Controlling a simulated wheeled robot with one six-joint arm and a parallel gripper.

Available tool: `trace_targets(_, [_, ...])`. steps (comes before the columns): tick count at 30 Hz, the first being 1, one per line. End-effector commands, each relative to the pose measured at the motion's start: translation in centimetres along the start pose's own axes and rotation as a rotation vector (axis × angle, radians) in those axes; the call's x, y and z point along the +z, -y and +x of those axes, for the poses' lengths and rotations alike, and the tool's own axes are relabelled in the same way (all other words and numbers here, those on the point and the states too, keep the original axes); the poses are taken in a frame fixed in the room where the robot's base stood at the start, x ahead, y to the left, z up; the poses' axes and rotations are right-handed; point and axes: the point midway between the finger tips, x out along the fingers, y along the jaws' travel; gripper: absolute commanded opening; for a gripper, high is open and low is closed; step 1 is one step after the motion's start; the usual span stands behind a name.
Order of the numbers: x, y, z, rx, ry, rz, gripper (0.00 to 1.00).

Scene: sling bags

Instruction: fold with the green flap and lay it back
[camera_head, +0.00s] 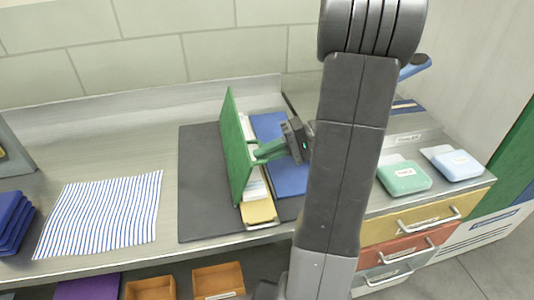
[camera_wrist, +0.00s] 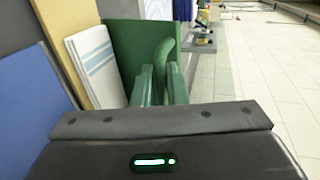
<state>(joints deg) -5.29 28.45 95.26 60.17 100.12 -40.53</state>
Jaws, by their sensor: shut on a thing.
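The green flap (camera_head: 236,145) stands nearly upright on the folding board, its top edge raised above the dark mat (camera_head: 205,185). It also shows in the wrist view (camera_wrist: 123,45). My gripper (camera_head: 264,151) reaches from the right and its green fingers (camera_wrist: 163,80) are shut on a green loop at the flap's inner face. Right of the flap lie a yellow panel (camera_head: 258,212) with white folded cloth (camera_head: 256,183) on it, striped in the wrist view (camera_wrist: 95,62). A blue panel (camera_head: 289,178) lies flat beyond, partly hidden by my arm.
A blue-striped cloth (camera_head: 103,212) lies flat on the counter at left. Blue folded items (camera_head: 12,220) sit at the far left. Green (camera_head: 403,178) and blue (camera_head: 456,164) labelled packs lie at right above drawers. The wall bounds the back. The mat's left part is bare.

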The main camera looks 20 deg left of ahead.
Motion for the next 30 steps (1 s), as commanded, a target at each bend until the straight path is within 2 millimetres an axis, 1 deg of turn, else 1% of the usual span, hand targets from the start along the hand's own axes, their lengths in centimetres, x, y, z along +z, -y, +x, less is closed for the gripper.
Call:
trace_targets(1, [0.21,-1.12,0.1,0.015,0.002,0.018,0.0])
trace_targets(8, [0.21,-1.15,0.07,0.015,0.001,0.018,0.0])
trace_targets(9, [0.22,-1.15,0.06,0.015,0.002,0.018,0.19])
trace_targets(11, [0.21,-1.12,0.04,0.015,0.002,0.017,0.31])
trace_targets(12, [0.19,-1.06,0.03,0.015,0.001,0.016,0.32])
trace_targets(27, [0.08,-0.56,-0.08,0.013,0.001,0.008,0.32])
trace_targets(30, [0.05,-0.55,-0.4,0.013,-0.001,0.007,0.32])
